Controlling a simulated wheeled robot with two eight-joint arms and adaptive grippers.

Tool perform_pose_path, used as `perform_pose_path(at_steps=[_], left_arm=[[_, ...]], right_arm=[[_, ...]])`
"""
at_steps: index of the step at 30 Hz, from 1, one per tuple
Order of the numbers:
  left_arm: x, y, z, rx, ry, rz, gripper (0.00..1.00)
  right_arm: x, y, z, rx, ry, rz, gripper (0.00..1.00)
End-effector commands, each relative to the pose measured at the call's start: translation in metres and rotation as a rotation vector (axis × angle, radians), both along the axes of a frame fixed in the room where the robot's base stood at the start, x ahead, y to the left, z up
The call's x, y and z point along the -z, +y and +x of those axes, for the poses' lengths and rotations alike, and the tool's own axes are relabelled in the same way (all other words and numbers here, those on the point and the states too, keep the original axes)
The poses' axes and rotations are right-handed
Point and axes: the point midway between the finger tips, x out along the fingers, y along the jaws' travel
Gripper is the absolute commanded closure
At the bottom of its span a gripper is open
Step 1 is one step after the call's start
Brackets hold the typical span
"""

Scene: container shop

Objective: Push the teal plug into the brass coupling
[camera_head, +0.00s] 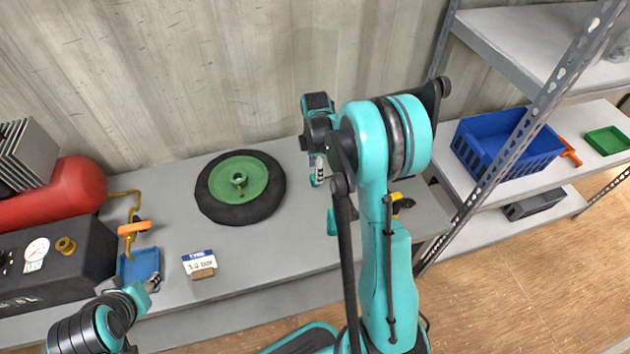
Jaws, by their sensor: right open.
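The brass coupling (66,245) is a small round brass fitting on the front of a black compressor box at the left. I cannot clearly make out the teal plug; a small teal piece (332,222) shows beside my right arm, but I cannot tell if it is the plug or part of my arm. My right gripper (318,172) is open above the bench, right of the wheel and far from the coupling, partly hidden by my arm. My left gripper (152,284) is low at the left by a blue tray (138,266), right of the coupling; its jaws are too small to read.
A black wheel with a green hub (239,186) lies on the grey bench. A label card (199,264) stands near the front edge. A red tank (75,190) and brass pipe with orange handle (134,227) are left. Shelving with a blue crate (505,145) stands right.

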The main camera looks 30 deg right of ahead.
Motion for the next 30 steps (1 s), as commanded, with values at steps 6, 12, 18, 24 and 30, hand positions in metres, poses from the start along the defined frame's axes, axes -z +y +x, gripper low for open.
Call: perform_pose_path(at_steps=[6,12,18,24,30], left_arm=[[0.009,0.0,0.0,0.0,0.0,0.0,0.6],[0.024,0.0,0.0,0.0,0.0,0.0,0.6],[0.024,0.0,0.0,0.0,0.0,0.0,0.6],[0.024,0.0,0.0,0.0,0.0,0.0,0.6],[0.024,0.0,0.0,0.0,0.0,0.0,0.6]], right_arm=[[0.017,0.0,0.001,0.0,0.0,0.0,0.47],[0.047,0.001,0.002,0.0,0.0,0.0,0.47],[0.052,0.001,0.002,0.0,0.0,0.0,0.47],[0.052,0.001,0.002,0.0,0.0,0.0,0.47],[0.052,0.001,0.002,0.0,0.0,0.0,0.97]])
